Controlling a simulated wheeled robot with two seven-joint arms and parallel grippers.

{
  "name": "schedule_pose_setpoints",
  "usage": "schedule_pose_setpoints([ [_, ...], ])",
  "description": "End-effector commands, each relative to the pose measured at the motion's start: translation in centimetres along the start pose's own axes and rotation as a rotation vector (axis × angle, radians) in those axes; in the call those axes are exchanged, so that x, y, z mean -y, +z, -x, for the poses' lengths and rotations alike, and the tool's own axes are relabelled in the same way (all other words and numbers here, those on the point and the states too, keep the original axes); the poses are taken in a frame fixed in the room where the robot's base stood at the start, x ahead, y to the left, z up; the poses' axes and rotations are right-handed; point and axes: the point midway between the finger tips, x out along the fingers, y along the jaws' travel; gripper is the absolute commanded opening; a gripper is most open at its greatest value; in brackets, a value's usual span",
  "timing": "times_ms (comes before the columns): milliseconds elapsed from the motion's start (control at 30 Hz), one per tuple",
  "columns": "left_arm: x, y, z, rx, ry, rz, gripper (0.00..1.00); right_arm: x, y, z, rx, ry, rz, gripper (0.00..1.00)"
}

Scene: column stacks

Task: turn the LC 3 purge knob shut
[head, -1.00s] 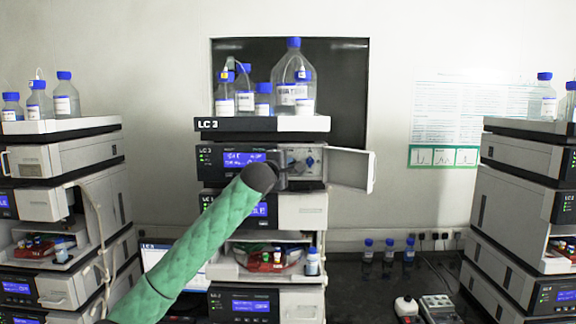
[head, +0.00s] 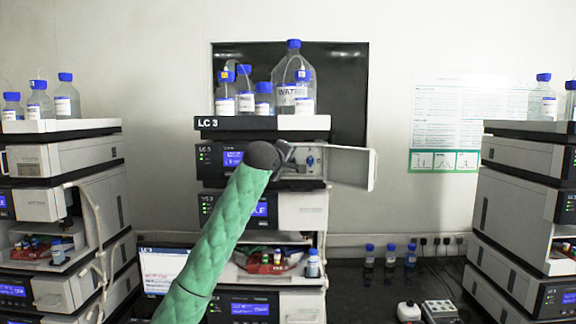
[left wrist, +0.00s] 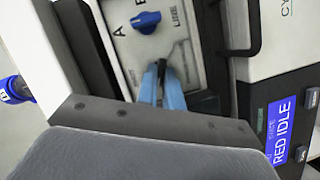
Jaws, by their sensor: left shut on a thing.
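The LC 3 stack (head: 262,123) stands in the middle of the head view, with the door (head: 350,167) of its upper module swung open to the right. My left gripper (head: 287,158) is at the open compartment and covers its left part. In the left wrist view its two blue fingers (left wrist: 162,88) are closed on a small dark part, apparently the purge knob (left wrist: 161,70), mostly hidden between them. A separate blue knob (left wrist: 147,21) beside letters A and B is free of the fingers; it also shows in the head view (head: 310,161). My right gripper is not in view.
Bottles (head: 294,92) stand on top of the stack. Similar stacks stand at left (head: 60,160) and right (head: 525,165). The open door sticks out right of the compartment. A dark handle (left wrist: 245,45) and a display reading RED IDLE (left wrist: 281,128) lie close by.

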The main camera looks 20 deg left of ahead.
Motion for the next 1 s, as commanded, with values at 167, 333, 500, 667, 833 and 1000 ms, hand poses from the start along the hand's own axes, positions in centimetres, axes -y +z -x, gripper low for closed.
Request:
schedule_pose_setpoints([
  [167, -0.13, 0.17, -0.07, 0.002, -0.067, -0.156, 0.00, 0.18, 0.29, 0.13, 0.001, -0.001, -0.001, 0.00],
  [333, -0.28, 0.21, -0.08, 0.001, -0.128, -0.307, 0.00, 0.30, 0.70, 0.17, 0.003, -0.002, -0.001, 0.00],
  [500, -0.32, 0.27, -0.14, 0.002, -0.192, -0.456, 0.00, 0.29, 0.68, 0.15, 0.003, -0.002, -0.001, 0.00],
  [667, -0.38, 0.37, -0.16, 0.002, -0.249, -0.595, 0.00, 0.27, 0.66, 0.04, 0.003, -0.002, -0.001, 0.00],
  [833, -0.48, 0.50, -0.21, 0.003, -0.306, -0.734, 0.00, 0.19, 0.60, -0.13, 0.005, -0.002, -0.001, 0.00],
  [1000, -0.46, 0.63, -0.29, 0.004, -0.355, -0.851, 0.00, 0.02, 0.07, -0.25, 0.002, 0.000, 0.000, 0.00],
])
